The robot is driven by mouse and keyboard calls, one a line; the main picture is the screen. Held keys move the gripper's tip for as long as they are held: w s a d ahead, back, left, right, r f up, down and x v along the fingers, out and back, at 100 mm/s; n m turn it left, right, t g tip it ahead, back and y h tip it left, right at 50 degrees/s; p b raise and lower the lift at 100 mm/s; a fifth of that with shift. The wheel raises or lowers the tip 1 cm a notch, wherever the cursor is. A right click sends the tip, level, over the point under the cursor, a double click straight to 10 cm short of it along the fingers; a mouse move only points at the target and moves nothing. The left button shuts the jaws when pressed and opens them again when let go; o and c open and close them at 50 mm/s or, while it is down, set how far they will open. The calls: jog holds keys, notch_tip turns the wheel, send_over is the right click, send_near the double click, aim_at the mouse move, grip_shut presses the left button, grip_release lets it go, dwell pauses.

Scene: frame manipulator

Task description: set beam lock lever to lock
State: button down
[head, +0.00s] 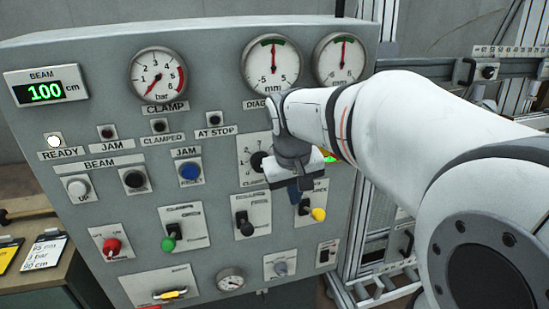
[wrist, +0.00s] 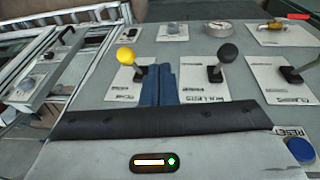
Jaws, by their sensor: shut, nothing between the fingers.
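A lever with a yellow knob (head: 318,214) sits on a white plate at the lower right of the grey panel. Its plate is partly covered by my gripper, and I cannot read its label surely. In the wrist view the yellow-knobbed lever (wrist: 126,57) leans to the left. My gripper (head: 294,193) points at the panel just above and left of this lever. Its blue fingers (wrist: 160,85) are shut and empty, close beside the lever on the knob's right in the wrist view. I cannot tell whether they touch it.
A black-knobbed lever (head: 246,228) stands left of my gripper, then a green-knobbed lever (head: 169,243) and a red knob (head: 112,246). A blue button (head: 189,171) and gauges are higher up. A metal frame (head: 365,220) stands right of the panel. The beam display (head: 45,92) reads 100 cm.

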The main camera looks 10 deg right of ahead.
jog(key=w+d+r+p, duration=0.1)
jog(key=w+d+r, duration=0.1)
jog(key=w+r, duration=0.2)
jog(key=shift+w+d+h, duration=0.15)
jog(key=shift+w+h, duration=0.25)
jog(key=shift+w, duration=0.75)
jog(key=shift+f, duration=0.1)
jog(key=p, duration=0.1)
send_near(313, 210)
notch_tip(313, 210, down, 3)
jog(key=w+a, duration=0.1)
jog(key=w, duration=0.1)
jog(key=shift+s+d+f+p, duration=0.2)
jog(key=shift+d+f+p, duration=0.1)
jog(key=shift+d+f, duration=0.2)
jog(key=shift+s+d+f+p, duration=0.25)
jog(key=shift+d+f, duration=0.15)
jog(key=shift+f, duration=0.15)
jog(key=shift+d+f, duration=0.15)
jog(key=shift+f, duration=0.1)
